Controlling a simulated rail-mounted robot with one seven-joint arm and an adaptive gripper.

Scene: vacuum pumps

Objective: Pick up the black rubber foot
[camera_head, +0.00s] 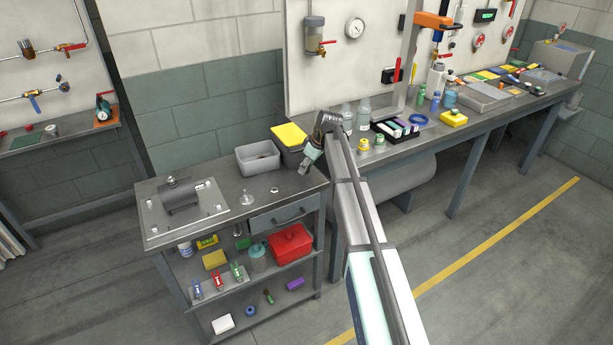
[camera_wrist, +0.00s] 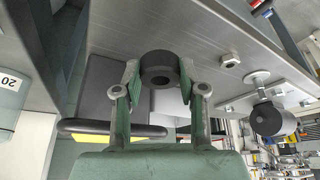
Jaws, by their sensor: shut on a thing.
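The black rubber foot (camera_wrist: 158,66) is a short dark cylinder with a hole in its end. In the wrist view it sits between the two green fingertips of my gripper (camera_wrist: 159,80), which are shut on it from both sides. In the head view my gripper (camera_head: 304,166) is over the right end of the grey cart top (camera_head: 225,172). The foot cannot be made out there. Whether it touches the cart top cannot be told.
A pump on a plate (camera_head: 182,196) is at the cart's left. A clear funnel-like piece (camera_head: 248,198) and a small metal part (camera_head: 275,189) stand near the front. The long bench (camera_head: 470,125) is to the right.

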